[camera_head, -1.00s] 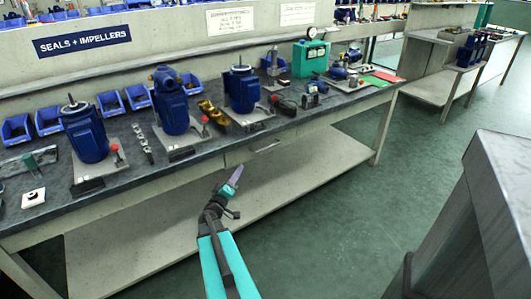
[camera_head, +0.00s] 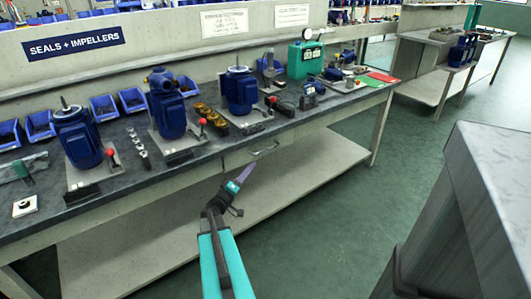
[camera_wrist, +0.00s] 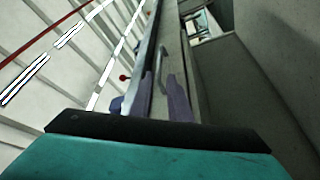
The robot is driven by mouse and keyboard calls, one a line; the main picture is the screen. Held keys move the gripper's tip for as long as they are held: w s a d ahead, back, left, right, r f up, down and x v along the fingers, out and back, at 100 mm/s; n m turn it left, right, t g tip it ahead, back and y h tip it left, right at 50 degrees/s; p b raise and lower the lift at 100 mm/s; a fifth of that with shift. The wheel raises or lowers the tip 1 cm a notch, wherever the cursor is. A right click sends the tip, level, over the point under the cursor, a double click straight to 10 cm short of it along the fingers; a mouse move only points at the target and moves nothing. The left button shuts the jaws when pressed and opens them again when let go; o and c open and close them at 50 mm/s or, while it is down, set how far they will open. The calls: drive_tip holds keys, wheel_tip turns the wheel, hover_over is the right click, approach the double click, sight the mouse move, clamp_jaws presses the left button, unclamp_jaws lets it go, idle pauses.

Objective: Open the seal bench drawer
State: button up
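The seal bench (camera_head: 100,207) has a dark top and a pale front with a drawer (camera_head: 236,159) under the top edge. The drawer looks shut, flush with the front. Its grey bar handle (camera_head: 265,149) also shows in the wrist view (camera_wrist: 163,62). My gripper (camera_head: 248,168), with purple fingers, is just below and left of the handle in the head view. In the wrist view, my gripper (camera_wrist: 160,82) is open, with a gap between its fingers. The handle lies beyond the tips, in line with the gap. I see no contact.
Blue pump motors (camera_head: 168,108) on plates and blue bins (camera_head: 103,106) stand on the bench top. A lower shelf (camera_head: 180,215) runs beneath. A grey cabinet (camera_head: 475,200) stands at the right. Green floor (camera_head: 345,225) is clear between.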

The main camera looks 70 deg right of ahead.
sight(265, 150)
drive_tip(key=b+x, duration=0.1)
drive_tip(key=x, duration=1.1)
drive_tip(key=shift+d+r, duration=0.1)
drive_tip(key=shift+d, duration=0.1)
clamp_jaws()
